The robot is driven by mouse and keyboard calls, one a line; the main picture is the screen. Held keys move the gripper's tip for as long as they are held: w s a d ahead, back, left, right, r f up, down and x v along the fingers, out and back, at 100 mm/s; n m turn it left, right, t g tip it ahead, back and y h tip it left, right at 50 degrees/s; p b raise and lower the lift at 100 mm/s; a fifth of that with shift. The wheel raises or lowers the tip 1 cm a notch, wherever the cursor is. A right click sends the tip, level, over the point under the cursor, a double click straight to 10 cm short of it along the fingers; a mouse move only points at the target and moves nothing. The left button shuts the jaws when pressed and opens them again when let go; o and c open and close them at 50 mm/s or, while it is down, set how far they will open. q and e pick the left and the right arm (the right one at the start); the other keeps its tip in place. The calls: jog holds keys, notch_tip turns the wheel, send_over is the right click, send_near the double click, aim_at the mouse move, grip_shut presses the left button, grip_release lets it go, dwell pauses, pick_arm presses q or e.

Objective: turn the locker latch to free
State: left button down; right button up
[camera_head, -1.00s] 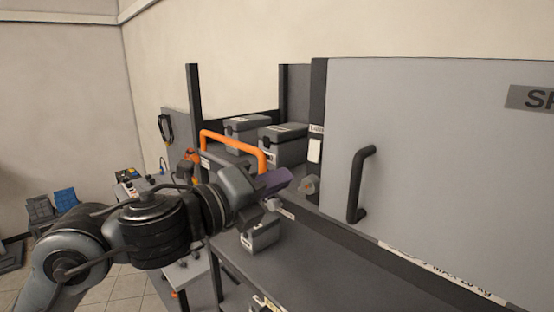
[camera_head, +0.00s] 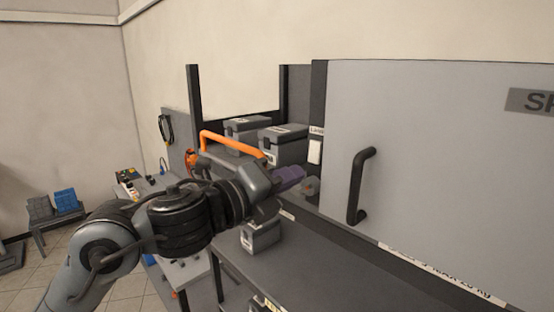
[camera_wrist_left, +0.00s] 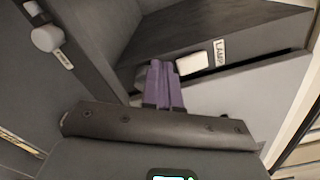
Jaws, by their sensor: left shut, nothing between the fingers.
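The locker is a large grey cabinet with a closed-looking door (camera_head: 440,150) and a black bar handle (camera_head: 360,188). A small grey knob (camera_head: 313,187) sits left of the door at the frame, partly behind my fingers; I cannot tell if it is the latch. My left gripper (camera_head: 298,174) has purple fingers and is shut and empty, its tips close to this knob. In the left wrist view the shut fingers (camera_wrist_left: 162,72) point toward the frame; contact is not clear. Another pale knob (camera_wrist_left: 47,38) with a label shows there. My right gripper is not in view.
A white switch (camera_head: 315,151) sits under a LAMP label (camera_head: 317,130) on the frame. Another grey box (camera_head: 262,236) stands below my wrist.

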pick_arm(q)
jog(key=shift+s+d+f+b, duration=0.3)
jog(key=shift+f+b, duration=0.1)
jog(key=shift+f, duration=0.15)
dwell(0.7)
jog(key=shift+w+a+f, duration=0.15)
jog(key=shift+f, duration=0.1)
jog(key=shift+w+a+f+b, duration=0.15)
jog(key=shift+f+b, duration=0.15)
jog(key=shift+b, duration=0.2)
jog(key=shift+f, duration=0.25)
dwell(0.4)
jog(key=shift+w+a, duration=0.2)
jog(key=shift+w, duration=0.05)
jog(key=b+v, duration=0.1)
jog(key=v, duration=0.5)
jog(key=shift+r, duration=0.2)
jog(key=shift+w+a, duration=0.1)
jog(key=shift+a, duration=0.05)
